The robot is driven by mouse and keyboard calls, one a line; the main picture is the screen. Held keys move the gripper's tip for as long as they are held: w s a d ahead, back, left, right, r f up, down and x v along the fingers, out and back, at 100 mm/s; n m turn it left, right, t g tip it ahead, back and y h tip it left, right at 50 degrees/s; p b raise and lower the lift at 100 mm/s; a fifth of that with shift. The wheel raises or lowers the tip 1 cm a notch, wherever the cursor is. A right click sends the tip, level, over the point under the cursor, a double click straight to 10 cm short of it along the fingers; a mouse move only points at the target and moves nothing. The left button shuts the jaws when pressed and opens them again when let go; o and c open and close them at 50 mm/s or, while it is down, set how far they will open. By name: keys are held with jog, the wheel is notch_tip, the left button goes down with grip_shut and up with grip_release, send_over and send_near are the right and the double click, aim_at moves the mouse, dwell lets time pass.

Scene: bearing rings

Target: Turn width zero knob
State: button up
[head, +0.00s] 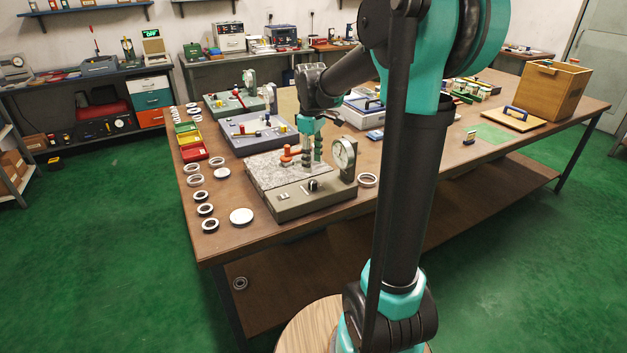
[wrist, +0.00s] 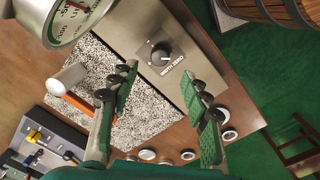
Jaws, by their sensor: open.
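The width zero knob (wrist: 161,54) is a black round knob with a pale pointer mark, on a dark square plate lettered "WIDTH ZERO". In the head view the knob (head: 313,185) shows on the front of that device. My gripper (wrist: 160,105) is open and empty in the wrist view, its two green-padded fingers below the knob and on either side of it, apart from it. In the head view my gripper (head: 312,150) hangs above the granite top.
A round dial gauge (head: 344,153) stands at the device's right end and fills the wrist view's upper left (wrist: 75,15). An orange-red part (head: 287,154) stands on the granite (head: 265,172). Several bearing rings (head: 204,209) lie along the table's left edge.

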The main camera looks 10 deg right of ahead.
aim_at(313, 181)
notch_tip(313, 181, down, 8)
jog(key=shift+w, duration=0.1)
jog(key=shift+c, duration=0.6)
grip_shut()
